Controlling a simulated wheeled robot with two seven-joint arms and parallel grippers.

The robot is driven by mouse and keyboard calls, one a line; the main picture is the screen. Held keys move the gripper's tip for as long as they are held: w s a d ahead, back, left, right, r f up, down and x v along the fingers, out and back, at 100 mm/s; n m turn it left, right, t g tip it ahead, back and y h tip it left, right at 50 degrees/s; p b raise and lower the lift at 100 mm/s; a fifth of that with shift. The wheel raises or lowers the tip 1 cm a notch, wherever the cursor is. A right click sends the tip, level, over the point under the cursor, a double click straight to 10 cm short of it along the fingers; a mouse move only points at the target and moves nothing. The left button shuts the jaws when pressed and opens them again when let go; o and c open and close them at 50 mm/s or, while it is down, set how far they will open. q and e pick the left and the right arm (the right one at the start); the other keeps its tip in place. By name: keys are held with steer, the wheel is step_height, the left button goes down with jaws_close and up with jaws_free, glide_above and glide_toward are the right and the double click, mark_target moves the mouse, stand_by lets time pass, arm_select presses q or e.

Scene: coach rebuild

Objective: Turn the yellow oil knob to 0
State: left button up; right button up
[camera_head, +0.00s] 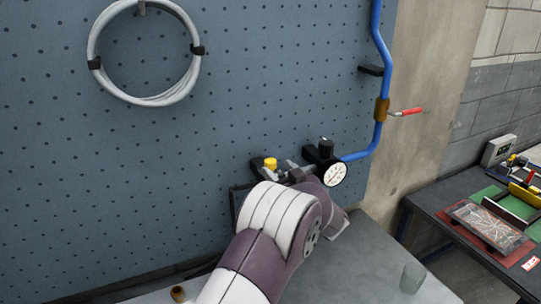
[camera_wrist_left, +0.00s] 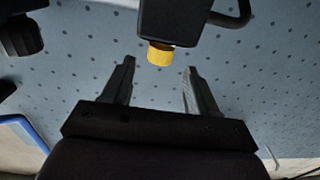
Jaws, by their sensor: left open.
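The yellow oil knob (camera_head: 270,163) sits on a dark fitting in front of the blue pegboard, left of the pressure gauge. It also shows in the left wrist view (camera_wrist_left: 160,54), under a black block and ahead of my open fingers. My left gripper (camera_wrist_left: 158,82) is open and empty, with a finger on each side of the knob's line and the knob just beyond the tips. In the head view my left gripper (camera_head: 289,170) is mostly hidden by my arm. No scale or 0 mark on the knob can be made out. My right gripper is not in view.
A white-faced gauge (camera_head: 335,173) with a black knob (camera_head: 326,147) stands close to the right. A blue pipe (camera_head: 383,100) with a red-handled valve (camera_head: 405,112) runs up the board. A clear glass (camera_head: 412,277) stands on the bench. A coiled hose (camera_head: 146,100) hangs at the upper left.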

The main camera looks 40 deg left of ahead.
mark_target(273, 165)
arm_select(q)
steer(key=p+x, duration=0.1)
steer(key=x, duration=0.4)
steer(key=shift+w+a+p, duration=0.15)
steer(key=shift+a+p, duration=0.15)
steer(key=shift+a, duration=0.05)
steer(key=c, duration=0.9)
steer(key=shift+t, duration=0.3)
